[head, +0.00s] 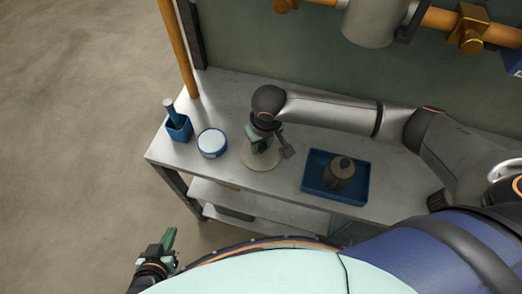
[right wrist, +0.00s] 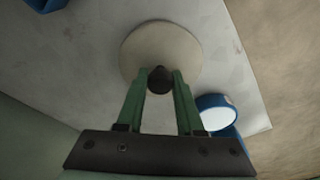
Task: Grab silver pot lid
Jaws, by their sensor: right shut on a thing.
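The silver pot lid (head: 258,158) is a pale round disc on the grey table, partly hidden under my right gripper in the head view. In the right wrist view the lid (right wrist: 135,45) shows with a dark knob (right wrist: 160,80) at its middle. My right gripper (head: 262,143) is above the lid, and its green fingers (right wrist: 160,84) are shut on the knob from both sides. Whether the lid touches the table cannot be told. My left gripper (head: 163,245) is low at the left, off the table and away from the lid, its fingers seen at an angle.
On the table (head: 225,95) stand a blue holder (head: 179,129) with a handled tool, a blue-rimmed white round container (head: 212,143) left of the lid, and a blue tray (head: 318,170) with a dark pot-like object (head: 341,168) to the right. An orange post (head: 178,48) rises at the back left.

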